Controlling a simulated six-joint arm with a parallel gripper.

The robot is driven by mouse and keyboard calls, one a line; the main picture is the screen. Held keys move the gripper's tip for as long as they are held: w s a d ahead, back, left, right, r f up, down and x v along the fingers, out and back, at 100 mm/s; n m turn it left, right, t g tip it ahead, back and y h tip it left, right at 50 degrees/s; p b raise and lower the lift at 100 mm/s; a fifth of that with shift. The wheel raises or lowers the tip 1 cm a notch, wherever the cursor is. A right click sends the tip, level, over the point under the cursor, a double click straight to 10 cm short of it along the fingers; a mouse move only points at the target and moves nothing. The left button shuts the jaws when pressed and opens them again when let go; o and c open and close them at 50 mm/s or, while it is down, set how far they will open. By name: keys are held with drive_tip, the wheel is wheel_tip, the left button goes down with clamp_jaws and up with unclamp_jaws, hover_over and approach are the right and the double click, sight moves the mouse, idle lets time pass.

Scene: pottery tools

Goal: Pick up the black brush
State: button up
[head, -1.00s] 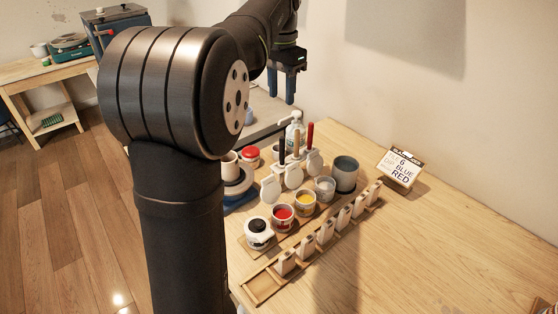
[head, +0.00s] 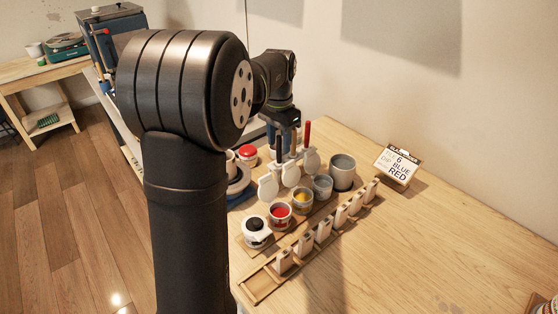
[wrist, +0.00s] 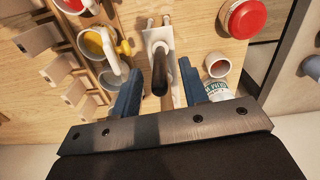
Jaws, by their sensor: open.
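The black brush hangs on a white stand among paint cups. In the wrist view its dark handle (wrist: 160,70) points up toward the camera, between my two blue fingers. A tan wooden handle (wrist: 167,102) shows just behind it, also in line with the gap. In the head view my gripper (head: 284,135) is over the stand, and its fingers partly hide the handles there. A red handle (head: 307,134) stands to its right. My gripper (wrist: 160,90) is open, with no visible contact on the black handle.
Cups of red paint (head: 280,212) and yellow paint (head: 302,198) stand in front of the stand. A grey cup (head: 342,172) is to the right. A wooden rack (head: 262,285) with several upright blocks lies nearer. A sign (head: 398,164) stands at right. The table's right side is clear.

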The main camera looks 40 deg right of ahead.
drive_tip(key=shift+f, duration=0.5)
drive_tip(key=shift+c, duration=0.2)
clamp_jaws()
drive_tip(key=shift+r, duration=0.15)
wheel_tip(320, 180, up, 18)
idle(0.5)
